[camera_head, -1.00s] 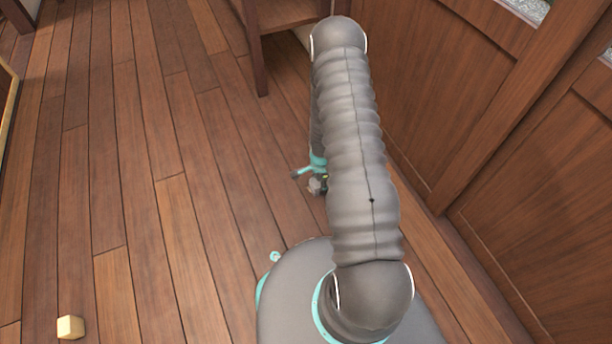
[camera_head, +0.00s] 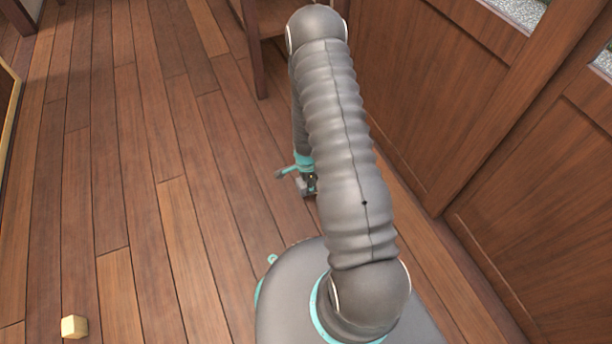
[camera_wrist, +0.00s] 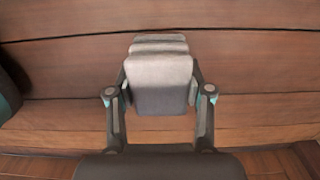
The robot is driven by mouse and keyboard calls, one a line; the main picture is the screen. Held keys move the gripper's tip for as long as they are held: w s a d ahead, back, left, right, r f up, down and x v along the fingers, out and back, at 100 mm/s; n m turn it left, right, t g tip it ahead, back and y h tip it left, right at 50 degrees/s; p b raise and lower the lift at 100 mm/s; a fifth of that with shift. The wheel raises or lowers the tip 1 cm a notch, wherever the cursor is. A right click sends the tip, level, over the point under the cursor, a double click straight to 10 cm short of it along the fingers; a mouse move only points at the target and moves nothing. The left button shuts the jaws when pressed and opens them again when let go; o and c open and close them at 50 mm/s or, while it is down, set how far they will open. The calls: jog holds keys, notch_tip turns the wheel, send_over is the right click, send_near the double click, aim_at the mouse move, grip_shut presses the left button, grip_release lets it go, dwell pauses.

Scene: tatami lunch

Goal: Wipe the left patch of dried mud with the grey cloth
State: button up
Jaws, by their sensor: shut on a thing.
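My gripper (camera_wrist: 160,98) is shut on the grey cloth (camera_wrist: 160,75), a folded pad held between its two fingers in the wrist view. In the head view my gripper (camera_head: 306,186) is mostly hidden behind my arm, low near the wooden panelling. A small grey piece beside it there may be the cloth, too small to tell. In the wrist view, brown wood boards lie behind the cloth. I cannot tell whether the cloth touches them. No patch of dried mud shows in either view.
A dark wooden stand (camera_head: 259,60) is at the top middle, beyond my arm. Wooden wall panels (camera_head: 430,120) with a post run along the right. A small pale yellow block (camera_head: 74,326) lies on the plank floor (camera_head: 130,150) at the lower left. The floor to the left is mostly clear.

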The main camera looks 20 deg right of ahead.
jog(key=shift+r+p, duration=0.75)
jog(key=shift+r, duration=0.85)
